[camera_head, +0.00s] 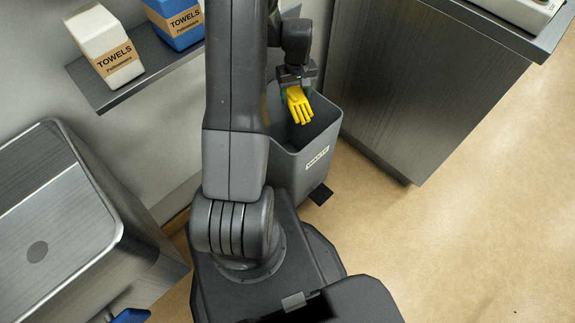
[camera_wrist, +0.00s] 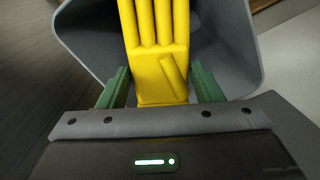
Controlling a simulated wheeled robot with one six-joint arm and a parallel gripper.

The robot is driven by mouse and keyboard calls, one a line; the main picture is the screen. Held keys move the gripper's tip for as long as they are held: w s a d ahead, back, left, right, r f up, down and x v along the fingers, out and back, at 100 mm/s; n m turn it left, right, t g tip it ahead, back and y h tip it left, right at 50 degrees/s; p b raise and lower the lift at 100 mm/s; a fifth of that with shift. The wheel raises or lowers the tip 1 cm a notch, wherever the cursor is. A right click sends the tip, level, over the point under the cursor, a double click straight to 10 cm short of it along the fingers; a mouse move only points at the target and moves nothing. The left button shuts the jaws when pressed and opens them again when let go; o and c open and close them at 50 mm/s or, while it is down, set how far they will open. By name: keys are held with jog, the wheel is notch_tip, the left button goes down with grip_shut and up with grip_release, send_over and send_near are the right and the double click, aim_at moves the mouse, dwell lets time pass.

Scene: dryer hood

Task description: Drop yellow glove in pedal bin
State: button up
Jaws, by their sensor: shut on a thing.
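The yellow glove (camera_head: 299,104) hangs from my gripper (camera_head: 296,88), which is shut on its cuff end. In the wrist view the glove (camera_wrist: 158,50) sits between my gripper's green fingers (camera_wrist: 156,90), its own fingers pointing away. The grey pedal bin (camera_head: 318,143) stands open, with a white label on its front and a dark pedal at its foot. The glove is over the bin's mouth in the head view. The bin's inside (camera_wrist: 215,50) also shows beyond the glove in the wrist view. My arm hides part of the bin's left side.
A steel cabinet (camera_head: 425,85) stands right of the bin. A wall shelf (camera_head: 135,80) holds white (camera_head: 103,45) and blue (camera_head: 177,22) towel boxes at the upper left. A steel sink unit (camera_head: 60,210) is at the left. The floor (camera_head: 470,230) at the right is clear.

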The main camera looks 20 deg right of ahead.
notch_tip(320, 180, down, 6)
jog(key=b, duration=0.3)
jog(key=shift+r, duration=0.25)
jog(key=o, duration=1.1)
jog(key=shift+c, duration=0.2)
notch_tip(320, 180, up, 14)
jog(key=shift+f+p, duration=0.1)
jog(key=shift+p, duration=1)
jog(key=shift+f, duration=0.1)
